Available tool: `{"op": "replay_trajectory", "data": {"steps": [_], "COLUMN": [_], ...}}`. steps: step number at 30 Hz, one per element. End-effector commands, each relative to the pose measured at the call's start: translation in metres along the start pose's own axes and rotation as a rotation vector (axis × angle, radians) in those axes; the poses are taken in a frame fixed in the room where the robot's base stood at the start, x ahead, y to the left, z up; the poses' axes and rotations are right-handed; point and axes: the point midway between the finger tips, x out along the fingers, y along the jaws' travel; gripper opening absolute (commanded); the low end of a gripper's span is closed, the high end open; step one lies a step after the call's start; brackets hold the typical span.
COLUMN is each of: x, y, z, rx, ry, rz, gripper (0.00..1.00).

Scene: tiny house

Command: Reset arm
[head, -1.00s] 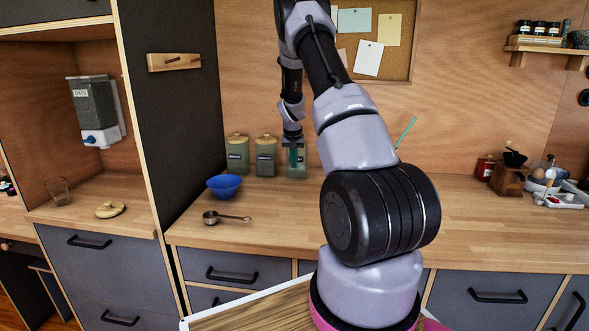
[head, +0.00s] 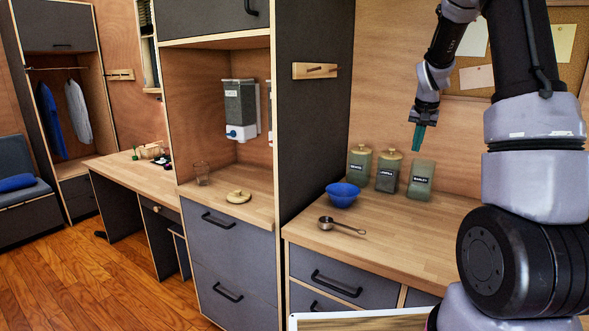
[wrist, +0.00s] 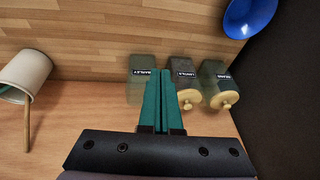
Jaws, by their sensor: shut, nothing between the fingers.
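My arm rises on the right of the head view and bends down to my gripper (head: 418,138). The gripper has teal fingers, shut and empty, and hangs in the air above the canisters. In the wrist view the two fingers (wrist: 160,103) lie together. A barley canister (head: 420,180) without a visible lid stands below the gripper, apart from it in the head view. Two lidded canisters (head: 388,171) (head: 359,163) stand to its left. The wrist view also shows the barley canister (wrist: 143,72), partly behind the fingers.
A blue bowl (head: 342,195) and a metal scoop (head: 340,227) sit on the counter (head: 400,240). A wooden lid (head: 238,197) and a glass (head: 202,173) sit in the left alcove. A dark tall panel (head: 315,120) stands left of the canisters. Open floor (head: 130,270) lies at left.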

Motion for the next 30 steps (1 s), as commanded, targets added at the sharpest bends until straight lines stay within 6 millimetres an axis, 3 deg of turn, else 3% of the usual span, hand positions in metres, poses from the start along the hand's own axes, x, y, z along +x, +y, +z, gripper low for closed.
{"op": "replay_trajectory", "data": {"steps": [1, 6, 15, 18, 24, 30], "x": [-0.030, -0.108, -0.213, -0.237, -0.263, -0.269], "y": [-0.006, -0.018, -0.019, -0.014, -0.001, 0.007], "z": [0.011, 0.058, 0.163, 0.202, 0.268, 0.300], "rx": [-0.001, -0.011, -0.057, -0.077, -0.113, -0.132], "ry": [0.015, 0.037, 0.083, 0.101, 0.131, 0.145], "rz": [-0.029, -0.111, -0.236, -0.273, -0.325, -0.345], "gripper": [0.00, 0.00, 0.00, 0.00, 0.00, 0.00]}}
